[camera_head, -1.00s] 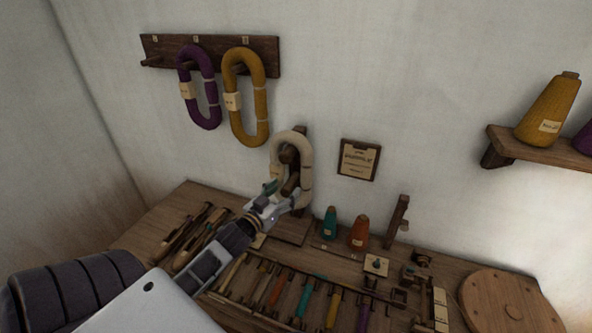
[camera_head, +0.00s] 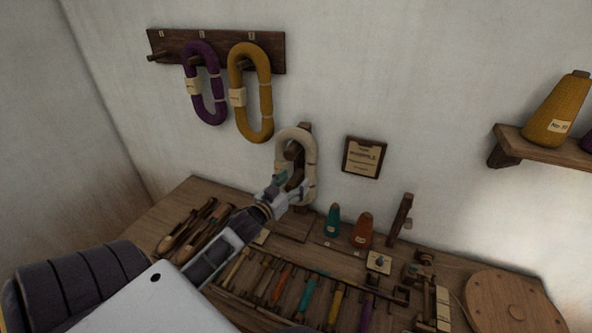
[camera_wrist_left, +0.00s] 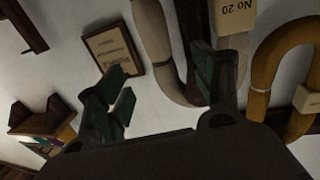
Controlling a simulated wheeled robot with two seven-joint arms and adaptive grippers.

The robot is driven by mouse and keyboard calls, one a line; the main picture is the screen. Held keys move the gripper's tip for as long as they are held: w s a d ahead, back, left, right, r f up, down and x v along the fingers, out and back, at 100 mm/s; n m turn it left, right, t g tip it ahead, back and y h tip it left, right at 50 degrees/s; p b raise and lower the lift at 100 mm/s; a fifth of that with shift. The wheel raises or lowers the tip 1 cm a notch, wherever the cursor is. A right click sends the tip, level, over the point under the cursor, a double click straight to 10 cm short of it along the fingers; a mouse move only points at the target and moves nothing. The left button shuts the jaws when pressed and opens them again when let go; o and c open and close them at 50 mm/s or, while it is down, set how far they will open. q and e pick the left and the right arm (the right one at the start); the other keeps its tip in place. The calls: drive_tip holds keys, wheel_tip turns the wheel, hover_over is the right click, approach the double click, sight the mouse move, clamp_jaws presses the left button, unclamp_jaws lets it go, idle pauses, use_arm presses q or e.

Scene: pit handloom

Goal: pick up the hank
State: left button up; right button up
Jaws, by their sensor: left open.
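A cream hank (camera_head: 311,155) hangs as an upright loop on a dark wooden stand (camera_head: 305,128) at the back of the bench. My left gripper (camera_head: 289,191) is open in front of the hank's lower part and hides some of it. In the left wrist view the cream hank (camera_wrist_left: 159,48) shows beyond my left gripper (camera_wrist_left: 163,95), with a tag reading "No 20". One finger overlaps the hank there; the other is clear of it. I cannot tell whether they touch. A purple hank (camera_head: 217,89) and a mustard hank (camera_head: 266,95) hang on wall pegs. My right gripper is not in view.
Teal (camera_head: 333,220) and orange (camera_head: 362,230) cones stand right of the stand. Tools and a tray of several colored bobbins (camera_head: 308,297) crowd the bench. A round wooden disc (camera_head: 505,303) lies at right.

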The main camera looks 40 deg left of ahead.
sight(307, 169)
use_arm(q)
drive_tip(key=shift+w+a, duration=0.1)
drive_tip(key=shift+w, duration=2.8)
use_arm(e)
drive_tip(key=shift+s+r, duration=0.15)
use_arm(q)
drive_tip(key=shift+w, duration=0.1)
drive_tip(key=shift+w+f+p, duration=0.1)
drive_tip(key=shift+w+p, duration=0.25)
drive_tip(key=shift+w, duration=2.15)
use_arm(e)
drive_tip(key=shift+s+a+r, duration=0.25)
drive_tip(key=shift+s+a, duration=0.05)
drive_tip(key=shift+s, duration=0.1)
